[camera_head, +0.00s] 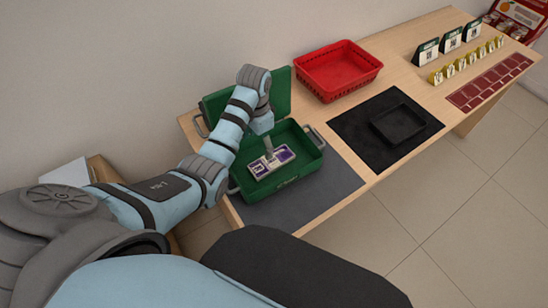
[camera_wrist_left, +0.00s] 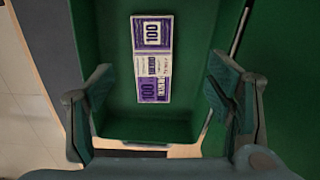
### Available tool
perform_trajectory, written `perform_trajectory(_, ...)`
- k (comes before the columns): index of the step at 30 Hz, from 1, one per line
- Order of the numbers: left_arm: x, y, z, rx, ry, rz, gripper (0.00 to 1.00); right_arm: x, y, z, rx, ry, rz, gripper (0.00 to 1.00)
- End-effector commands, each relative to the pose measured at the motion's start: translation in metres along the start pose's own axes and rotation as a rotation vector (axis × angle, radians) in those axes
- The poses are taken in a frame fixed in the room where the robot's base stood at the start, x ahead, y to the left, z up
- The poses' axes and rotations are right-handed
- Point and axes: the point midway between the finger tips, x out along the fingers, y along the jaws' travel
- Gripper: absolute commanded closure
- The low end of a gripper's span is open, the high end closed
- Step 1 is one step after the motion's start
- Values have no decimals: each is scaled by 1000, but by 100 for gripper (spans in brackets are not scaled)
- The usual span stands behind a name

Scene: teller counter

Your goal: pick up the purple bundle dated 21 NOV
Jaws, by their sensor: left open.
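A white and purple bundle (camera_head: 259,168) marked 100 lies flat on the floor of an open green box (camera_head: 287,179). A paper band crosses its middle; I cannot read a date on it. My left gripper (camera_head: 269,150) points down into the box above the bundle. In the left wrist view the bundle (camera_wrist_left: 152,60) shows between and beyond the spread fingers of my left gripper (camera_wrist_left: 160,88), which are open and empty. The fingers do not touch it there. My right gripper is not in view.
The box's raised lid (camera_head: 275,95) stands behind my wrist. A red basket (camera_head: 338,76) and a black tray (camera_head: 399,140) on a dark mat (camera_head: 361,117) are to the right. Small yellow clips (camera_head: 463,63), signs (camera_head: 452,41) and a red strip (camera_head: 490,83) lie at the far end.

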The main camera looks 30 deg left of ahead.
Motion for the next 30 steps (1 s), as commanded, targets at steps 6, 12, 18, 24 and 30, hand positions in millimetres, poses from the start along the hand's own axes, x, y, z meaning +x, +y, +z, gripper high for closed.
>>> perform_trajectory(6,50,1,-3,4,0,0,27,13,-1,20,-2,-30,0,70)
perform_trajectory(12,81,8,-12,3,0,2,27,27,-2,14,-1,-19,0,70)
perform_trajectory(18,105,8,-12,1,1,-1,27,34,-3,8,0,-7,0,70)
perform_trajectory(24,103,8,-12,0,1,-1,31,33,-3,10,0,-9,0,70)
perform_trajectory(30,103,8,-12,0,1,-1,63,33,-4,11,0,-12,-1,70)
